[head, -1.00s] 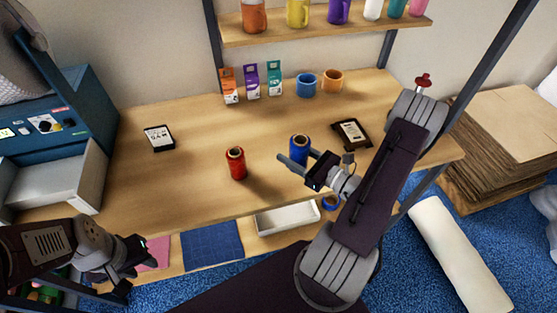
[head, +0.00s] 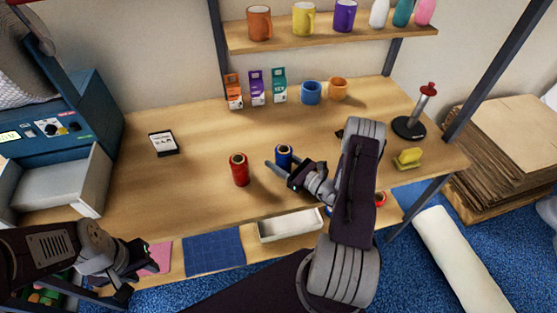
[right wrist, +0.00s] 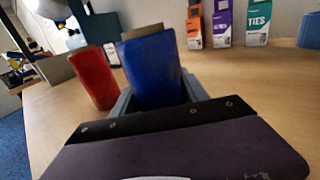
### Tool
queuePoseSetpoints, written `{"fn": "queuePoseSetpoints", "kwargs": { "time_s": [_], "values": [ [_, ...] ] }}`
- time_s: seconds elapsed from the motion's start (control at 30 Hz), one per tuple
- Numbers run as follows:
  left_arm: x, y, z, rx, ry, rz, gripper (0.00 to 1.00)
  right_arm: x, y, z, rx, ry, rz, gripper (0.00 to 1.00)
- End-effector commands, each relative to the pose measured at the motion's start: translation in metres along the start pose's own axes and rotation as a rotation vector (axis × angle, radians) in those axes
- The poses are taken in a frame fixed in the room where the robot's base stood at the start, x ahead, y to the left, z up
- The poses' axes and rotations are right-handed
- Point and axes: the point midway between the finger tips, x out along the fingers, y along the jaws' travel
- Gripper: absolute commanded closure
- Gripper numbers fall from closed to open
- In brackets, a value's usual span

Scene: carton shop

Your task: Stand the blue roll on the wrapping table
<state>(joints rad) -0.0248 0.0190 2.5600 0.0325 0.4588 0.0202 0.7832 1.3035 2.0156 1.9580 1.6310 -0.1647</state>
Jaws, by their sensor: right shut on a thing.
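The blue roll (head: 284,156) is upright at the wrapping table (head: 210,130), just right of the red roll (head: 239,170). My right gripper (head: 279,170) is shut around it. In the right wrist view the blue roll (right wrist: 153,70) sits between the fingers, with the red roll (right wrist: 93,77) apart at its left. I cannot tell whether the blue roll's foot touches the tabletop; the gripper hides it. My left gripper (head: 138,272) is open and empty, low at the left, off the table's front.
Small cartons (head: 257,88), a blue mug (head: 311,92) and an orange mug (head: 338,88) stand at the back. A dark-based holder with a red knob (head: 409,127) and a yellow object (head: 409,157) are at the right.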

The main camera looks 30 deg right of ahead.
Motion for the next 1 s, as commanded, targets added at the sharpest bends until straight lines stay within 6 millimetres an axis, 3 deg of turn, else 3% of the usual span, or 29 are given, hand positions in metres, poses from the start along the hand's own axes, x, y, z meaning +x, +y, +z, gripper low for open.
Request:
{"fn": "queuePoseSetpoints", "kwargs": {
  "time_s": [0.2, 0.23, 0.3, 0.67, 1.0],
  "values": [
    [0.005, 0.000, 0.001, 0.000, 0.000, 0.000, 0.64, 0.000, 0.000, -0.005, 0.000, -0.001, 0.000, 1.00],
    [0.003, 0.000, 0.000, 0.000, 0.000, 0.000, 0.64, 0.000, 0.000, -0.004, 0.001, 0.000, 0.000, 0.40],
    [0.003, 0.000, 0.000, 0.000, 0.000, 0.000, 0.64, 0.000, 0.000, -0.003, 0.001, 0.000, 0.000, 0.27],
    [-0.003, 0.000, 0.000, 0.000, 0.000, 0.000, 0.64, 0.000, 0.000, 0.004, 0.001, 0.000, 0.000, 0.27],
    [0.008, 0.000, 0.001, 0.000, 0.000, 0.000, 0.64, -0.061, -0.001, -0.001, 0.002, 0.000, -0.007, 0.27]
  ]
}}
